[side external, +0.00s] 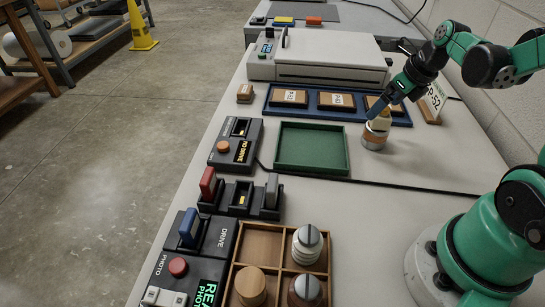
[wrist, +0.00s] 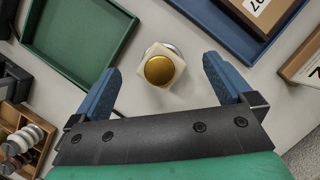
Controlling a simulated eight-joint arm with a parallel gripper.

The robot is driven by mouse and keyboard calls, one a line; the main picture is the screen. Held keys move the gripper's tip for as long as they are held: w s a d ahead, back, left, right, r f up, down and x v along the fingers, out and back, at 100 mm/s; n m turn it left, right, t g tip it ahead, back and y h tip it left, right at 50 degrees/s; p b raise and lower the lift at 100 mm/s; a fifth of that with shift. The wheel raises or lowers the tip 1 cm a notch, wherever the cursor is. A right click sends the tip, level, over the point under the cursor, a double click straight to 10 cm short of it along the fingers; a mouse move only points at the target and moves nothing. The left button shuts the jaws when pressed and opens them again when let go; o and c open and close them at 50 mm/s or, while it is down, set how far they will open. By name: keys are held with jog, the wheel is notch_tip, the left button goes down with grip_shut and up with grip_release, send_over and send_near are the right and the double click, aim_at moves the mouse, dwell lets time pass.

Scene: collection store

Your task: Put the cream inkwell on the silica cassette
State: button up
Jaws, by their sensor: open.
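The cream inkwell (wrist: 148,80), a squarish block with a round gold lid, lies between the lines of my open fingers in the wrist view. In the side external view the cream inkwell (side external: 378,124) appears to stand upright on a round, pale piece with an orange band (side external: 374,139), which looks like the silica cassette. In the wrist view only a pale rim shows under the inkwell. My gripper (side external: 375,107) is open at the inkwell's top, and its fingers (wrist: 160,70) show a gap on both sides. Whether a finger touches it in the side view is unclear.
A green tray (side external: 343,172) is empty to the left. A blue tray (side external: 400,121) with labelled brown blocks lies behind. A wooden divided box (side external: 236,262) holds several round items at the front. Dark control boxes (side external: 220,161) line the left edge. Bare table surrounds the inkwell's right and front.

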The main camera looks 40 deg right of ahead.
jog(key=v, duration=1)
jog(key=w+a+f+m+t, duration=0.1)
jog(key=a+m, duration=0.6)
jog(key=m, duration=1.1)
jog(key=w+a+f+m+t, duration=0.1)
jog(key=a+m, duration=0.7)
jog(key=m, duration=1)
jog(key=shift+w+a+f+t, duration=0.3)
jog(key=shift+w+f+t, duration=0.15)
jog(key=shift+f, duration=0.55)
